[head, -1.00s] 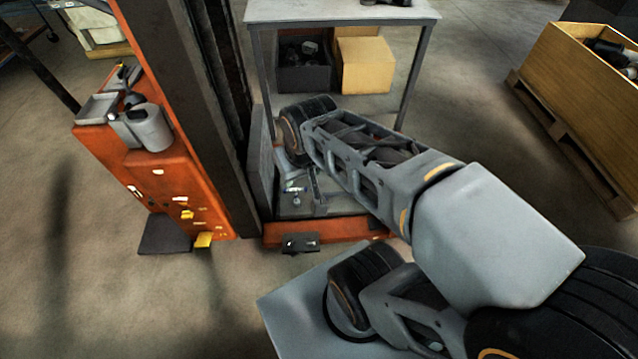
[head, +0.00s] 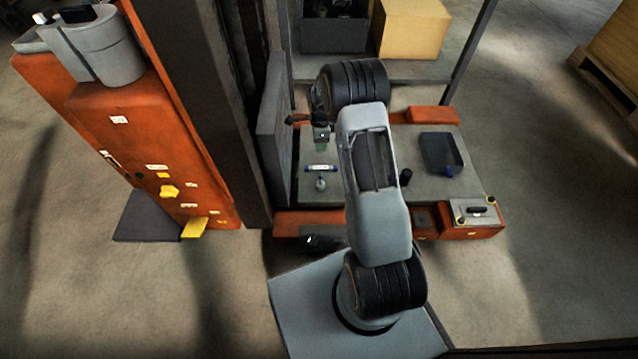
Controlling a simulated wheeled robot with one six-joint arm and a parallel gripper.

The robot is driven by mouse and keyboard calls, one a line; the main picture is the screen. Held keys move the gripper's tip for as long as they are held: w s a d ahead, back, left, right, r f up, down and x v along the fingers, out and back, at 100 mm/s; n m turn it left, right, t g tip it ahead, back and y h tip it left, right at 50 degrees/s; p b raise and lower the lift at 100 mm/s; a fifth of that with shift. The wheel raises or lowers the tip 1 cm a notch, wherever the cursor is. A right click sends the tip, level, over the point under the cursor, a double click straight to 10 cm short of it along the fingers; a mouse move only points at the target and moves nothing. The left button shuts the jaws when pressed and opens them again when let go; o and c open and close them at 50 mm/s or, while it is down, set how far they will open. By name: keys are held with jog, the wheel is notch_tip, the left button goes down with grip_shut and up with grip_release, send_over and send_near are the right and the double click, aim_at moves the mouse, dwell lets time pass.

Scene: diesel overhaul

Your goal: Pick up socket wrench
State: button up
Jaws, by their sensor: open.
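My gripper (head: 321,142) hangs small and partly hidden left of my folded arm, above the left part of a grey platform (head: 390,142). It is open, with nothing seen between its jaws. Just in front of it in the picture, a short pale bar with blue ends (head: 320,168) and a small grey rounded piece (head: 320,184) appear over the platform. I cannot tell whether either is the socket wrench, or whether they touch. My arm covers the platform's middle, so something there may be hidden.
An orange lift column (head: 150,130) stands left of the platform. A dark tray (head: 440,152) and a small black cylinder (head: 405,177) lie to the right. An orange box with a silver top (head: 473,211) sits at the front right corner. A yellow box (head: 411,28) stands behind.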

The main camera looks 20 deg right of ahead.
jog(key=m+b, duration=0.1)
jog(key=b, duration=0.3)
send_over(321, 167)
jog(key=f, duration=1.1)
jog(key=shift+d, duration=0.2)
jog(key=shift+a+f+b, duration=0.15)
jog(key=shift+f+b, duration=0.6)
jog(key=shift+f, duration=0.8)
jog(key=shift+a+f+b, duration=0.1)
jog(key=shift+f+b, duration=0.65)
jog(key=shift+f, duration=0.75)
jog(key=shift+c, duration=0.2)
grip_shut()
jog(key=shift+r, duration=0.1)
